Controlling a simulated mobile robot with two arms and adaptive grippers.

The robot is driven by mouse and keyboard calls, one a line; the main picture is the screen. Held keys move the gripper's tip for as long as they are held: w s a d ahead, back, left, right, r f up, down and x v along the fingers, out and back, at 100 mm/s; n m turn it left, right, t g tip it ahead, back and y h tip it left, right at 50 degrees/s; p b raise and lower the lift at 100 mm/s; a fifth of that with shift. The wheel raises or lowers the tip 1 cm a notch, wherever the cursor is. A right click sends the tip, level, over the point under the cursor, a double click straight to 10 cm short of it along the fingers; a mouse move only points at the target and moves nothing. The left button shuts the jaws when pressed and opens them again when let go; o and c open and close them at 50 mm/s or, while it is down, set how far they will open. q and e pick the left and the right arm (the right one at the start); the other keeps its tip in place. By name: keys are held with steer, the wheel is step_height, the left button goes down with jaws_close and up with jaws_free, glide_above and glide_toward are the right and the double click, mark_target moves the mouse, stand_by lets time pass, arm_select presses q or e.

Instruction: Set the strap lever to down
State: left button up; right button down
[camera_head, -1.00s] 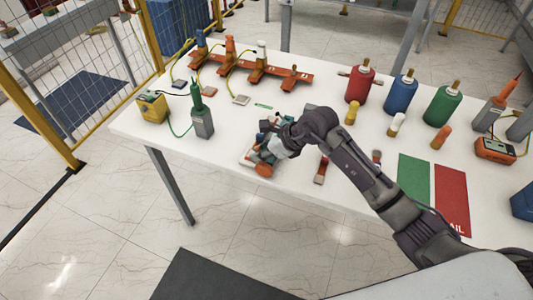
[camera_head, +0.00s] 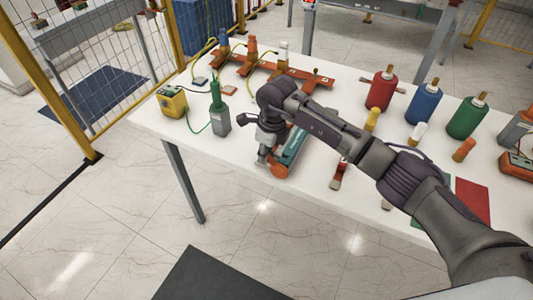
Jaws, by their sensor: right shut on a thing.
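A teal tool with an orange round end lies near the front edge of the white table; its teal body (camera_head: 293,147) and its orange end (camera_head: 279,170) show just right of my right gripper. My right gripper (camera_head: 263,158) points down at the left side of this tool and is shut on a part of it, which I take to be the strap lever. The fingers and wrist hide most of that lever, so its exact angle cannot be told. My left gripper is not in view.
A grey bottle with a green nozzle (camera_head: 218,117) and a yellow box (camera_head: 172,101) stand to the left. An orange rack (camera_head: 290,73) lies behind. Red (camera_head: 382,89), blue (camera_head: 424,103) and green (camera_head: 467,116) canisters stand to the right.

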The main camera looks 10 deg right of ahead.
stand_by(0.3)
steer(key=c, duration=1)
jaws_free()
steer(key=shift+w+f, duration=0.1)
steer(key=shift+c, duration=0.2)
step_height(320, 180, up, 12)
steer(key=s+d, duration=0.1)
steer(key=shift+d, duration=0.15)
